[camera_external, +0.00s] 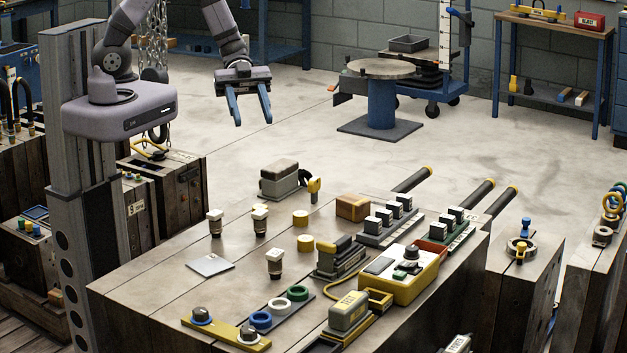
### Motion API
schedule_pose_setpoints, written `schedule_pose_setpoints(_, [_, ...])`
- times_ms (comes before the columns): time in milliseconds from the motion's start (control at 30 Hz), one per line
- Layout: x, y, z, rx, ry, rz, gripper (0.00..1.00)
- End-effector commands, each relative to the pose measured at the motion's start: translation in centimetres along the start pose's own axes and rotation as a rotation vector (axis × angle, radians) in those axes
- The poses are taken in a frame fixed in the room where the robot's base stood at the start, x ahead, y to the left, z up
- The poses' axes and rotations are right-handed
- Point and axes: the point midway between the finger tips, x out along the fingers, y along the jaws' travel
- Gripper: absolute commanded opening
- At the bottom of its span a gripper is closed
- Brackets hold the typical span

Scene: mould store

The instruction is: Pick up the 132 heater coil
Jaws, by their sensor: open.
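My gripper (252,122) hangs in the air above the floor, behind the wooden block table (170,285). Its two blue fingers are apart, with nothing between them. No number 132 is readable, so I cannot tell which part is the 132 heater coil. Three small white-topped parts with dark lower bodies stand upright on the table: one at left (215,223), one behind (260,219) and one nearer the front (275,263). A blue ring (261,320), a white ring (278,306) and a green ring (297,293) sit on a dark strip. The gripper is apart from all of these.
A flat light plate (208,265) and yellow discs (300,217) lie among the parts. A grey box (281,180), a brown box (353,206), racks of white cubes (390,216) and a yellow tester (418,285) crowd the table's back and right.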

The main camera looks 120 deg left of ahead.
Motion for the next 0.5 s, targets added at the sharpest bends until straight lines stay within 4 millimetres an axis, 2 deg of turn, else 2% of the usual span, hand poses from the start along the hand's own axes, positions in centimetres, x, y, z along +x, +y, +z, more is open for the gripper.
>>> schedule_pose_setpoints(33, [0.7,0.1,1.7,-0.012,0.0,0.004,0.44])
schedule_pose_setpoints(300, [4.5,0.1,10.7,-0.008,-0.001,0.001,0.44])
schedule_pose_setpoints(500, [6.5,0.0,15.8,-0.003,-0.001,0.0,0.44])
